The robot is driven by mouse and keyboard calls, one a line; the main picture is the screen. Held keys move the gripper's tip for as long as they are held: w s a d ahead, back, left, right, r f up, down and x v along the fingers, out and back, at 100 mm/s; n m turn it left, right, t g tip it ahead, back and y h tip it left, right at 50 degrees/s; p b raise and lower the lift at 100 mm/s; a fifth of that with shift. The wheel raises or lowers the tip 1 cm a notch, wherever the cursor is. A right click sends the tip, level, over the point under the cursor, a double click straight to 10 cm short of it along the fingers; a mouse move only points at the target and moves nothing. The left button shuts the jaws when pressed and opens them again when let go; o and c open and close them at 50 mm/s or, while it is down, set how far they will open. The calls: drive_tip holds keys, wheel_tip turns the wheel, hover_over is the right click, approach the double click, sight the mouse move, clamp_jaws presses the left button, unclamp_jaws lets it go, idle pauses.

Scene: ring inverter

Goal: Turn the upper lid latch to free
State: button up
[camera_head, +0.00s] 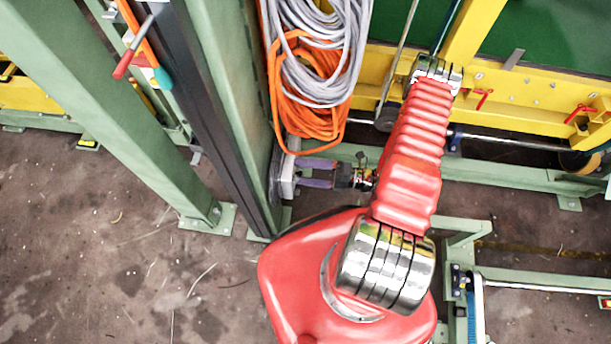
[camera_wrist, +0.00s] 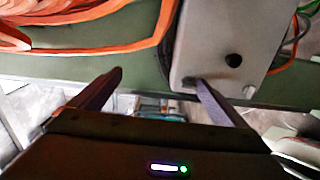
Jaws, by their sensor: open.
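A pale grey box (camera_wrist: 215,35) shows at the upper right of the wrist view, fixed to a green post. Its face carries a dark round knob (camera_wrist: 232,60) and a smaller dark spot near its lower edge. I cannot tell which small part is the upper lid latch. My gripper (camera_wrist: 154,77) is open, with nothing visible between its fingers. The right fingertip is at the box's lower left corner; whether it touches is unclear. The left fingertip is apart from the box. In the head view my gripper (camera_head: 302,172) points left at the box (camera_head: 286,178), seen edge-on.
Orange cable (camera_head: 307,105) and grey cable (camera_head: 322,55) hang in coils just above my gripper. Green posts (camera_head: 228,80) stand to the left. A yellow beam (camera_head: 515,90) with red handles lies behind my arm. The floor (camera_head: 110,250) at lower left is mostly clear.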

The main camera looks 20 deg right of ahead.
drive_tip(key=shift+o, duration=0.5)
wheel_tip(320, 180, up, 5)
drive_tip(key=shift+w+f, duration=0.15)
drive_tip(key=shift+f, duration=0.05)
drive_tip(key=shift+r, duration=0.25)
drive_tip(key=f, duration=0.1)
drive_tip(key=s+f+g+h, duration=0.1)
drive_tip(key=f, duration=0.1)
drive_tip(key=shift+s+f, duration=0.2)
drive_tip(key=shift+f, duration=0.1)
drive_tip(key=c, duration=0.4)
drive_tip(key=shift+s+r, duration=0.15)
drive_tip(key=shift+s, duration=0.15)
drive_tip(key=c, duration=0.7)
drive_tip(key=f+v, duration=0.2)
drive_tip(key=v, duration=1.3)
drive_tip(key=shift+d+f, duration=0.35)
drive_tip(key=shift+d, duration=0.1)
